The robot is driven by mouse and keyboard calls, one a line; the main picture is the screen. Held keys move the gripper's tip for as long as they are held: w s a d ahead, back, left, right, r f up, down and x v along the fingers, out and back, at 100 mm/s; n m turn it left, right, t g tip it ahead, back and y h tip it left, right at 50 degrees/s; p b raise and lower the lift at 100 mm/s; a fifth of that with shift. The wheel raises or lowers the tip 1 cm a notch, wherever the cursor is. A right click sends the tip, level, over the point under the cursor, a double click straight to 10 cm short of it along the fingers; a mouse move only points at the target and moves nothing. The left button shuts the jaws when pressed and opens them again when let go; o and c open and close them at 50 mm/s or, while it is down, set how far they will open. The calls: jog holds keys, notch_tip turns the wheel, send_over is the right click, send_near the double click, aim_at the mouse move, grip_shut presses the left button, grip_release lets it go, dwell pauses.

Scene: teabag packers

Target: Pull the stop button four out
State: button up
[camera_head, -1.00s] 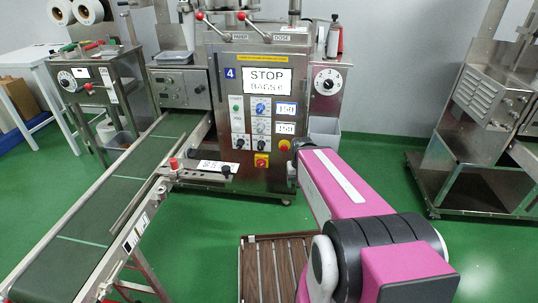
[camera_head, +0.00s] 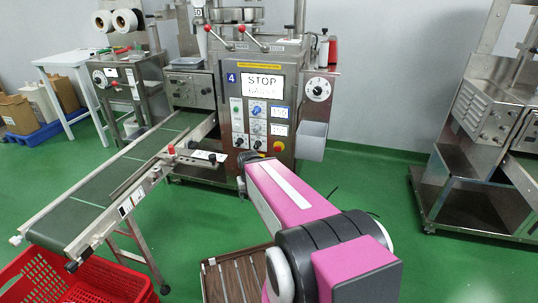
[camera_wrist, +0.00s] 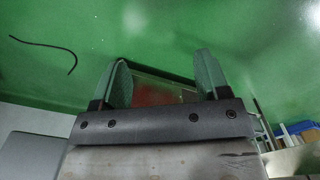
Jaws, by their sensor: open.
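The packing machine (camera_head: 262,175), marked with a blue 4 plate (camera_head: 232,78), stands in the middle of the head view. A yellow and red button (camera_head: 279,147) sits low on its panel, right of the black knobs. In the head view the gripper is hidden behind my pink arm.
A conveyor (camera_head: 100,190) runs from the machine to the lower left. A red crate (camera_head: 105,280) is at the bottom left. Another steel machine (camera_head: 485,120) stands at the right. Green floor is clear between the machines.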

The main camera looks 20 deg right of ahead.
jog(key=w+f+t+y, duration=0.1)
jog(key=w+f+t, duration=0.3)
jog(key=w, duration=0.7)
jog(key=m+t+h, duration=0.4)
jog(key=t+h, duration=0.7)
send_near(277, 150)
jog(key=x, duration=1)
jog(key=shift+w+d+f, duration=0.1)
jog(key=shift+w+d, duration=0.1)
jog(key=shift+d, duration=0.05)
jog(key=shift+c, duration=0.4)
